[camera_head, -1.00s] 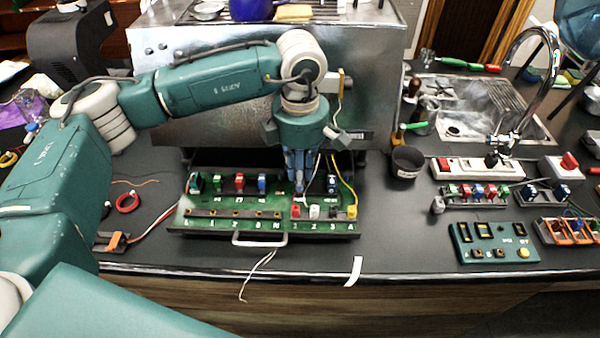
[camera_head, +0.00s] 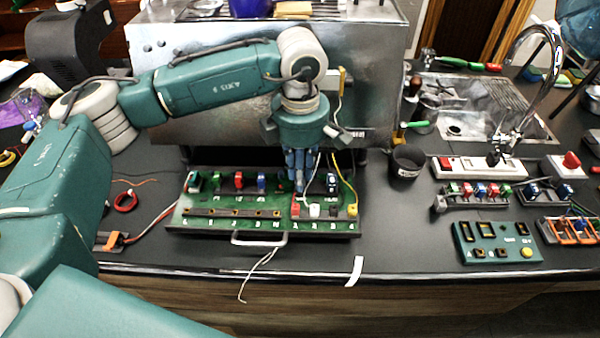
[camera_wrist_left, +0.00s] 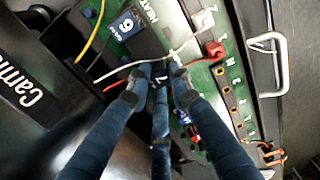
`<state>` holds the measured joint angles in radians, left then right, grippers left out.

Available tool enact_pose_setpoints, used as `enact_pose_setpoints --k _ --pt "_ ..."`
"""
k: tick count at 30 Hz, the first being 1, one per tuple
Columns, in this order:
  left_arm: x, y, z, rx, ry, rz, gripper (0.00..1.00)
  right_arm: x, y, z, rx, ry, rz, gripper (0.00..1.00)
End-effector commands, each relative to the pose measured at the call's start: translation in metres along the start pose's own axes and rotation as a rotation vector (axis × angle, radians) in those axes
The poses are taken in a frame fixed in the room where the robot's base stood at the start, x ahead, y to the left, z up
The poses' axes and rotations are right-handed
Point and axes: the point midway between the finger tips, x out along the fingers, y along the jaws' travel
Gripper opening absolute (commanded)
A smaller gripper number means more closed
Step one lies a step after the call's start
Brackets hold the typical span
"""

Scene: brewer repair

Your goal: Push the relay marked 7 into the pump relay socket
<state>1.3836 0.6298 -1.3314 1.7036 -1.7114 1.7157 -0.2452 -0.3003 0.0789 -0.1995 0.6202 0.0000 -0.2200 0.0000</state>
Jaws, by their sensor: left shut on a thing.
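My left gripper (camera_head: 299,188) points down over the right half of the green relay board (camera_head: 224,226). In the left wrist view its fingers (camera_wrist_left: 158,92) are shut on a small dark relay marked 7 (camera_wrist_left: 160,75), held upright. The fingers hide the relay in the head view, and the relay hides the pump socket beneath, so I cannot tell how deep it sits. My right gripper is not in view.
Thin white, red and yellow wires (camera_wrist_left: 97,32) run close to the fingers. Red, white and yellow plugs stand along the board's front right. Other relays (camera_head: 239,181) stand to the left. The steel machine (camera_head: 200,110) rises behind; a black cup (camera_head: 407,162) stands right.

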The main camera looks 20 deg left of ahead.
Motion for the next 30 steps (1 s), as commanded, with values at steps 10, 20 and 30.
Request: enact_pose_setpoints --k 10,20,30 --pt "-0.001 0.0 0.0 0.0 -0.001 0.001 0.0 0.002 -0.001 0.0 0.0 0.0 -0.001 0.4" --pt "0.0 0.0 0.0 0.0 0.0 0.001 0.42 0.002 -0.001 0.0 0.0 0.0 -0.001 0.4" --pt "-0.02 0.001 0.001 0.0 -0.001 0.004 0.42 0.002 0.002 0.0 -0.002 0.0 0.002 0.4"
